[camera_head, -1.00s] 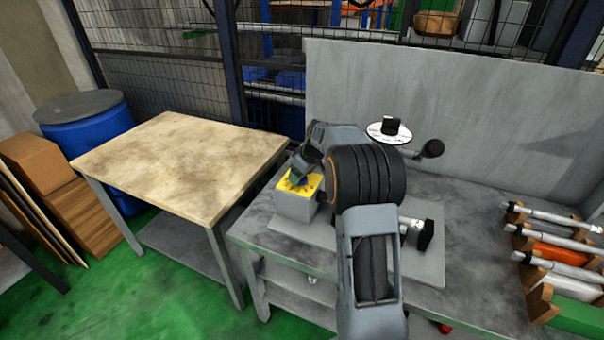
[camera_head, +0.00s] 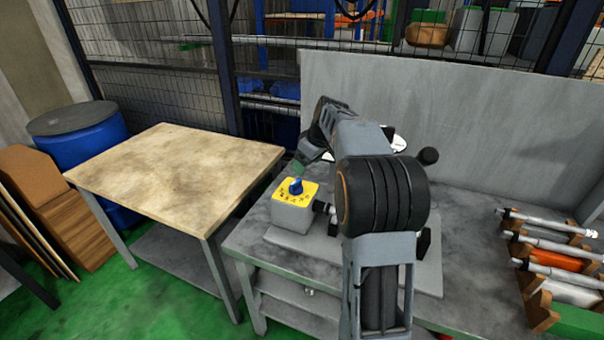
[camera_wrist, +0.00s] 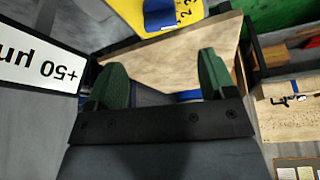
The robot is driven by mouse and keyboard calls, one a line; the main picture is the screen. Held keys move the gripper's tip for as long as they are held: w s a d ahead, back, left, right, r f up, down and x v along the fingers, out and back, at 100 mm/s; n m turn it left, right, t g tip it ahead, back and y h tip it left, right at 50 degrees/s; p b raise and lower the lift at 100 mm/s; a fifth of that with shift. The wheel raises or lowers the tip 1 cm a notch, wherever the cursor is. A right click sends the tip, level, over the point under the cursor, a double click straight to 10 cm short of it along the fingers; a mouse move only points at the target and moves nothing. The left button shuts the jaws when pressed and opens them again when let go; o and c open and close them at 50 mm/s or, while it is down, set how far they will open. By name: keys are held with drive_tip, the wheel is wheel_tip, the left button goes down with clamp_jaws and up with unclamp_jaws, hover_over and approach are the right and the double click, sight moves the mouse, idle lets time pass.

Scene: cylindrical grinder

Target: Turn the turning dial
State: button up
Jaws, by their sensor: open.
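The turning dial is a blue knob (camera_head: 296,187) on a yellow marked plate (camera_head: 308,192), on top of a small grey box at the bench's left end. In the wrist view the knob (camera_wrist: 159,14) shows at the top edge, partly cut off, beside printed numbers on the yellow plate (camera_wrist: 196,10). My gripper (camera_head: 300,167) shows just above and behind the knob in the head view, partly hidden by its own body. In the wrist view my gripper's (camera_wrist: 164,80) two green fingers are spread apart with nothing between them. The knob lies beyond the fingertips, outside them.
A white label reading "+50 µm" (camera_wrist: 35,60) is close on the left in the wrist view. A black handle knob (camera_head: 428,156) and a white disc stand behind my arm. A grey panel (camera_head: 470,115) backs the bench. A wooden-topped table (camera_head: 175,170) is left.

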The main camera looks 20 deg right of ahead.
drive_tip(key=shift+v, duration=1.6)
